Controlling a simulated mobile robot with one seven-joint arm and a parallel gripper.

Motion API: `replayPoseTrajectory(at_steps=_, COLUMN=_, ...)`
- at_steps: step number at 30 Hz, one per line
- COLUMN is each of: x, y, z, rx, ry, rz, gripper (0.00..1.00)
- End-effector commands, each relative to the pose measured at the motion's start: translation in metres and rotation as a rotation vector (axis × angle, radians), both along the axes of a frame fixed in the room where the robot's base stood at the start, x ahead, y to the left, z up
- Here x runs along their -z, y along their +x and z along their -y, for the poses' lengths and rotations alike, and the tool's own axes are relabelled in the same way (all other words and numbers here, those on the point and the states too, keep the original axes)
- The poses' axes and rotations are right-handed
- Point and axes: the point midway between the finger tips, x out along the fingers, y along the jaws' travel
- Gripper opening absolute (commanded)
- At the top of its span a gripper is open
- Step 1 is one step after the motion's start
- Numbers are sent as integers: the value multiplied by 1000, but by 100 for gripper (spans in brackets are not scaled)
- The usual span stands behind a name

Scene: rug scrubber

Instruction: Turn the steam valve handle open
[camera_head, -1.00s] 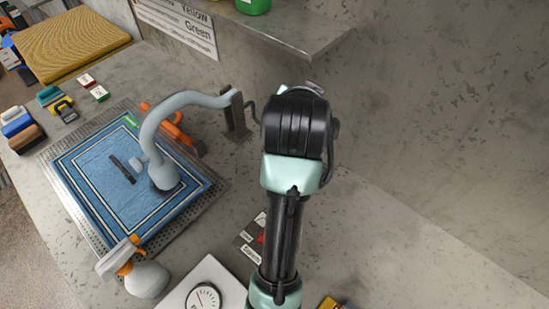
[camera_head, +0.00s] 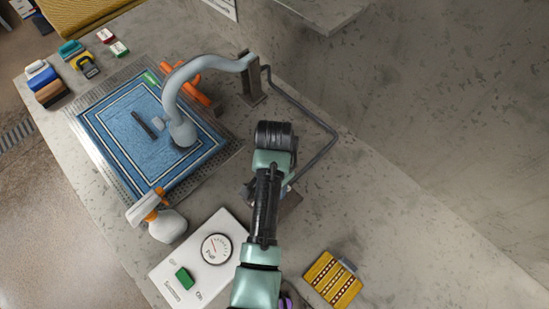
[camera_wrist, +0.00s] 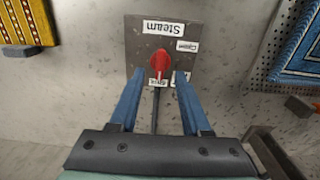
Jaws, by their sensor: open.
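The steam valve's red handle (camera_wrist: 183,58) is in the wrist view, on a grey plate (camera_wrist: 138,50) with a "Steam" label (camera_wrist: 163,28). Small white labels lie beside the handle; one appears to read "Open" (camera_wrist: 187,46) and one near the fingertips appears to read "Shut" (camera_wrist: 158,82). My gripper (camera_wrist: 160,75) is open, its two blue fingers apart. In the head view my arm hides the handle and the gripper; only part of the plate (camera_head: 291,203) shows.
A dark pipe (camera_head: 318,112) runs from the hose post (camera_head: 250,80) towards the plate. A grey hose (camera_head: 172,95) stands over the blue rug (camera_head: 118,115). A spray bottle (camera_head: 167,226), a white gauge panel (camera_head: 235,228) and a yellow patterned rug (camera_head: 333,279) are nearby.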

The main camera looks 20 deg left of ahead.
Motion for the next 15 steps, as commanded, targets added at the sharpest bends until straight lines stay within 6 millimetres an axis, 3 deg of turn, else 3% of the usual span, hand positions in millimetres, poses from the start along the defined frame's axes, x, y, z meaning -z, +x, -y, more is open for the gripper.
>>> replayPoseTrajectory(at_steps=6, x=29, y=0, z=0, rx=0, ry=0, rz=0, gripper=48)
replayPoseTrajectory(at_steps=15, x=39, y=1, z=0, rx=-1, ry=1, rz=3, gripper=48)
